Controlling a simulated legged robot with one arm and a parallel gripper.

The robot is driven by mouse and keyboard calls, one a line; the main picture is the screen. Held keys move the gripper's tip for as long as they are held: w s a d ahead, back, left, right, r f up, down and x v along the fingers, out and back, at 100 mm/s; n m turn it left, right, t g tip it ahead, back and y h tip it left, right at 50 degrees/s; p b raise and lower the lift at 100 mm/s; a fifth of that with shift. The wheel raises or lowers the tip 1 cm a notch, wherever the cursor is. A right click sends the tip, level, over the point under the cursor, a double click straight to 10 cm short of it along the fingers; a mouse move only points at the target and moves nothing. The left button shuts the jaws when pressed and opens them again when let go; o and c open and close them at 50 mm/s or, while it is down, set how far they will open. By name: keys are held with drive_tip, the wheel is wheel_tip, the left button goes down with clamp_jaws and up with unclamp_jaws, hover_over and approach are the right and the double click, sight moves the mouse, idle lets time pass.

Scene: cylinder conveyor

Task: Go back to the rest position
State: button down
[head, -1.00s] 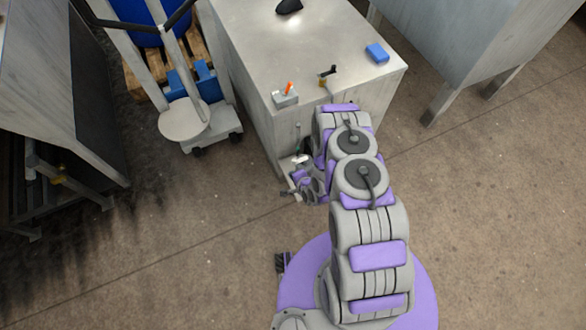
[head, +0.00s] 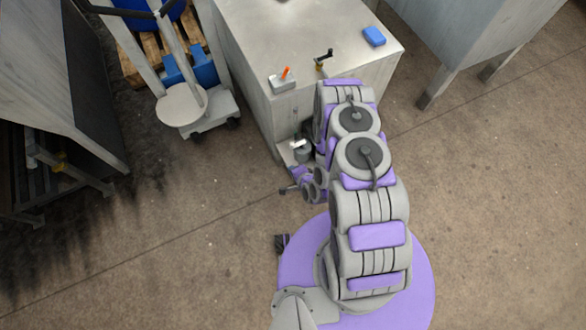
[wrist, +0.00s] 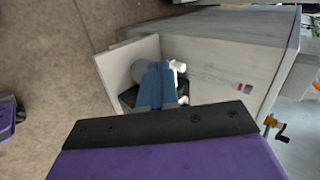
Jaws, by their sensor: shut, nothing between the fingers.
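My gripper (wrist: 160,68) shows in the wrist view as two blue-grey fingers lying together, with nothing between them. They point toward an open box-like recess (wrist: 125,50) at the side of the metal cabinet. A grey round thing and small white pieces show in the recess, partly hidden behind the fingers. In the head view my arm is folded above my purple base, with its wrist part low beside the cabinet's front left corner. The fingertips are too small to make out there.
The metal cabinet (head: 300,50) stands just ahead, carrying a blue block (head: 374,36), a crank handle (head: 323,61) and an orange lever on a grey box (head: 284,80). A trolley (head: 182,104) stands at left, another metal table (head: 455,45) at right. Floor at lower left is open.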

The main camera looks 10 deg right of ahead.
drive_tip(key=shift+d, duration=0.15)
drive_tip(key=w+d+r+n+g+h, duration=0.1)
drive_tip(key=w+d+r+n, duration=0.1)
drive_tip(key=w+r+n, duration=0.3)
drive_tip(key=w+d+r+g+h, duration=0.1)
drive_tip(key=w+d+r+g, duration=0.15)
drive_tip(key=r, duration=0.45)
drive_tip(key=s+d+r+n+g+h, duration=0.1)
drive_tip(key=s+d+r+n, duration=0.15)
drive_tip(key=r, duration=0.85)
drive_tip(key=s+d+r+n+g+h, duration=0.15)
drive_tip(key=s+r, duration=0.25)
drive_tip(key=r, duration=0.8)
drive_tip(key=s+r+n+g, duration=0.2)
drive_tip(key=s+r, duration=0.7)
drive_tip(key=s, duration=0.3)
drive_tip(key=s+r+n+g, duration=0.2)
drive_tip(key=s+r, duration=0.6)
drive_tip(key=s, duration=0.5)
drive_tip(key=shift+r, duration=0.35)
